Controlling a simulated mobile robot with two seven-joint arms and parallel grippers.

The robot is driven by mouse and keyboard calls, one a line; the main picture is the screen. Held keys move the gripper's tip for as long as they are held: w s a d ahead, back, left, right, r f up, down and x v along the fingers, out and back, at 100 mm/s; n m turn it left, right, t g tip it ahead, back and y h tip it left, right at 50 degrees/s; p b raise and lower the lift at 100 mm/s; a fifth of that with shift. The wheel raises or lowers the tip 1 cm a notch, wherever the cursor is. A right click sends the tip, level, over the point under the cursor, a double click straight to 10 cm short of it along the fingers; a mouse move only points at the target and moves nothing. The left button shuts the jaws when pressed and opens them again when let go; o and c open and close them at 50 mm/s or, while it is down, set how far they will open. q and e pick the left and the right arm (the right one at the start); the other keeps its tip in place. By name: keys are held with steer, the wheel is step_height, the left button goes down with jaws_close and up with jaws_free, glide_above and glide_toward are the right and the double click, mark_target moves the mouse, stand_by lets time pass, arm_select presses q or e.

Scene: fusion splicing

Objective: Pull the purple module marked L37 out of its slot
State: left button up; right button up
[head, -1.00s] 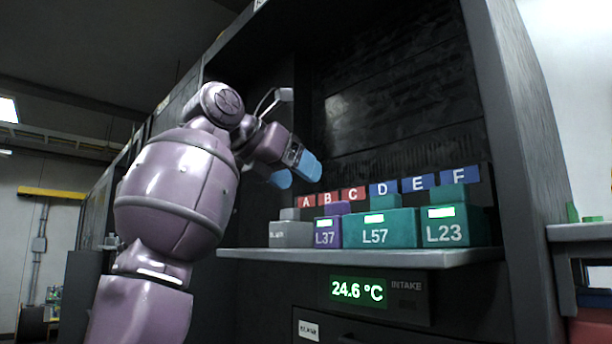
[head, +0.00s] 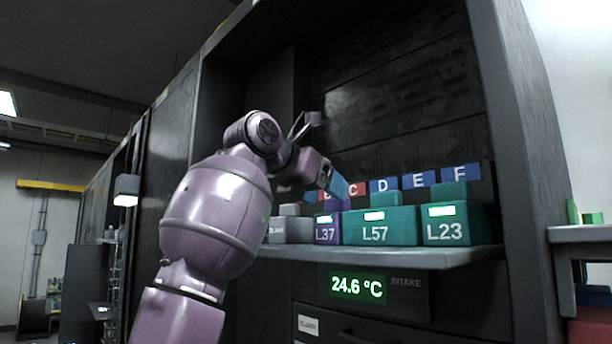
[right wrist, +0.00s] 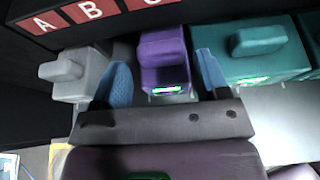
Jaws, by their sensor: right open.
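The purple module marked L37 (head: 327,230) sits in its slot on the shelf, between a grey block and the teal L57 module. It also shows in the right wrist view (right wrist: 163,62), with its raised grip on top and a green display at its front edge. My right gripper (head: 340,188) is above the module in the head view. In the right wrist view its two blue fingers (right wrist: 164,85) are spread apart, one on each side of the module, and nothing is held. I cannot tell how far above the module the fingertips are. My left gripper is not in view.
A grey block (head: 290,230) stands left of L37. The teal L57 (head: 380,228) and L23 (head: 455,226) modules stand to its right, L57 close by. Letter plates such as E (head: 420,180) line the back. The shelf edge (head: 400,259) runs below; the cabinet's right wall (head: 520,150) bounds the space.

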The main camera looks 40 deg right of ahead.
steer(key=shift+x, duration=1.65)
steer(key=c, duration=0.8)
steer(key=shift+a, duration=0.15)
